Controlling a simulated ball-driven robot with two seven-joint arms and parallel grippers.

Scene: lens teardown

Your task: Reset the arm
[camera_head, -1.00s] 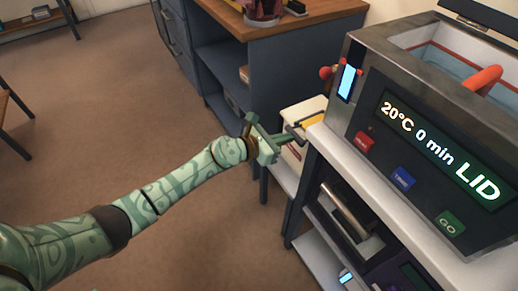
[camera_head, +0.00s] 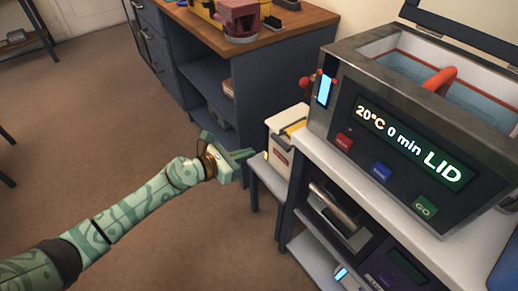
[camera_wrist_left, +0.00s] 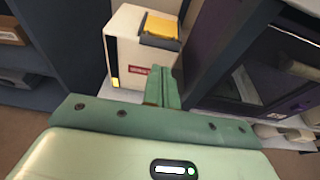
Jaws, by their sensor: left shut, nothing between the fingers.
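My left arm comes in from the lower left in the head view, green with a leafy pattern. Its gripper (camera_head: 243,158) is shut and empty, held in the air left of a small white box with a yellow and dark top (camera_head: 282,150). In the left wrist view the shut fingers (camera_wrist_left: 163,88) point towards the same white box (camera_wrist_left: 130,50), which has a red label. A gap between fingers and box cannot be judged in that view. My right gripper is not in view.
A heated bath (camera_head: 400,130) reading "20°C 0 min LID" stands open on a white-topped shelf unit (camera_head: 345,180) at the right. A blue-grey desk with a wooden top (camera_head: 290,22) stands behind.

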